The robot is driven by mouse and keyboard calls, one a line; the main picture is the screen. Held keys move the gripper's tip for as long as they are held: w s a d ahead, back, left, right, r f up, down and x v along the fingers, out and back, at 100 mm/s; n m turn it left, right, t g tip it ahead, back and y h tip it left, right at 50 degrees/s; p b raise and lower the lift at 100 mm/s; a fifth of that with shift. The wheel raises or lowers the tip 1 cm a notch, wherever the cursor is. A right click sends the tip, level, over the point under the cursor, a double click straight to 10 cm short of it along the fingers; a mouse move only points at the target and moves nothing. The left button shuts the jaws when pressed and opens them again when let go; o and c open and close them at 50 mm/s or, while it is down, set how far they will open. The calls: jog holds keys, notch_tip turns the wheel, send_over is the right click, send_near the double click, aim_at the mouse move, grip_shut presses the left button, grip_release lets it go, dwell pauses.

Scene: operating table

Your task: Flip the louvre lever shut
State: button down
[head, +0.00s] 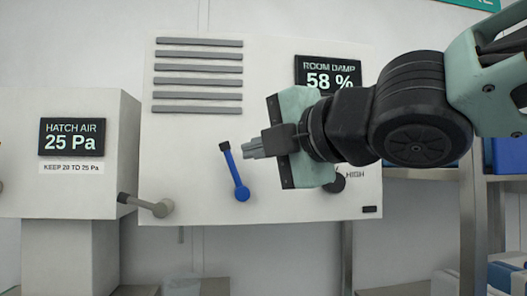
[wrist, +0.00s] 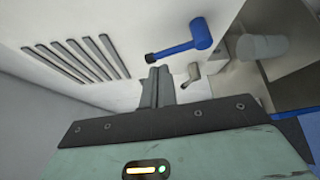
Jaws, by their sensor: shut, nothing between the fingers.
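The blue louvre lever (head: 235,172) is on the front of the white wall cabinet. Its round pivot is at the bottom and its black tip points up and slightly left. The lever also shows in the wrist view (wrist: 187,44), with its black tip towards my fingers. My gripper (head: 246,150) is shut and empty, just right of the lever's upper part in the head view. In the wrist view my fingers (wrist: 157,76) are close to the black tip; I cannot tell whether they touch it. The grey louvre slats (head: 198,83) are above and left of the lever.
A "ROOM DAMP 58 %" display (head: 325,75) and a dark knob marked HIGH (head: 335,183) are right of the lever, partly behind my arm. A grey lever (head: 152,206) sticks out at lower left, near the "HATCH AIR 25 Pa" display (head: 72,137). Shelves stand at right.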

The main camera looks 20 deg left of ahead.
jog(key=p+v, duration=0.1)
jog(key=v, duration=0.9)
jog(key=shift+r, duration=0.4)
jog(key=shift+a, duration=0.1)
